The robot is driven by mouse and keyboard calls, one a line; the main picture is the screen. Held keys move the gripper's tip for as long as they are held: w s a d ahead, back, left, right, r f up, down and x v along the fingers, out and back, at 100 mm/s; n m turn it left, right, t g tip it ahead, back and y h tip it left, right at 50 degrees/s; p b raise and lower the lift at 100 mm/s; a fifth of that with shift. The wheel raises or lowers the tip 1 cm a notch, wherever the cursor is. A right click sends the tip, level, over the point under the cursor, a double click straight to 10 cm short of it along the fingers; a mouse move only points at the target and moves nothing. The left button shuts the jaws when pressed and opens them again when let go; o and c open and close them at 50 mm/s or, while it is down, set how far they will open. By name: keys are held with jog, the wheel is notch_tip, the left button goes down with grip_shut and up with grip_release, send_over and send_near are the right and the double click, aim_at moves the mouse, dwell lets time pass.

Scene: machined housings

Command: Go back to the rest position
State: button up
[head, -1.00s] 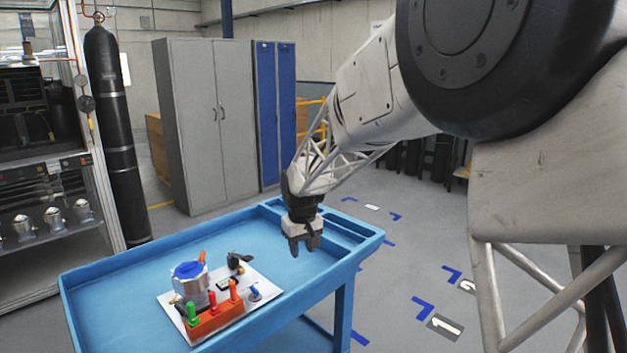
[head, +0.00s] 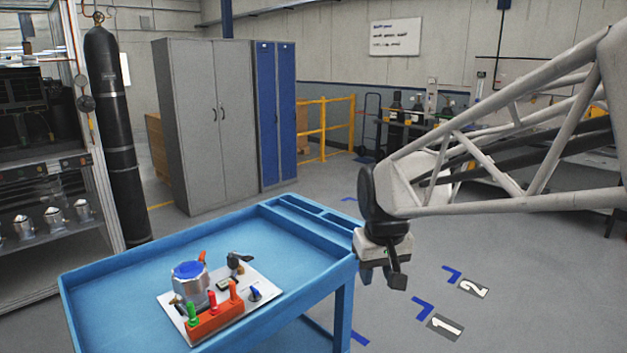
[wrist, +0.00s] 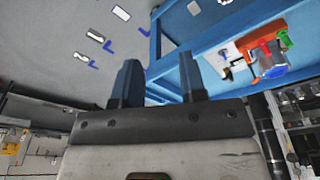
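My gripper (head: 382,277) hangs just off the right edge of the blue cart (head: 120,285), pointing down, clear of everything on it. In the wrist view its two fingers (wrist: 158,85) stand apart with nothing between them, so it is open and empty. On the cart a white board (head: 262,310) carries a machined housing with a blue top (head: 190,285), an orange block (head: 214,318) with green and red-handled tools, and a few small parts. The housing and board also show at the upper right of the wrist view, the housing (wrist: 270,62) beside the orange block.
A grey cabinet (head: 190,120) and blue lockers (head: 277,115) stand behind the cart. A black gas cylinder (head: 115,140) and shelving (head: 40,240) are at the left. The floor right of the cart has number markings (head: 445,326) and is open.

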jog(key=s+d+f+m, duration=0.1)
jog(key=s+d, duration=0.2)
jog(key=s, duration=0.7)
jog(key=s+d+f+m, duration=0.1)
jog(key=s+d, duration=0.2)
jog(key=s, duration=0.6)
jog(key=shift+s+d+f+m+t, duration=0.2)
jog(key=shift+s+f+m+t, duration=0.1)
jog(key=shift+s+t, duration=0.1)
dwell(5.7)
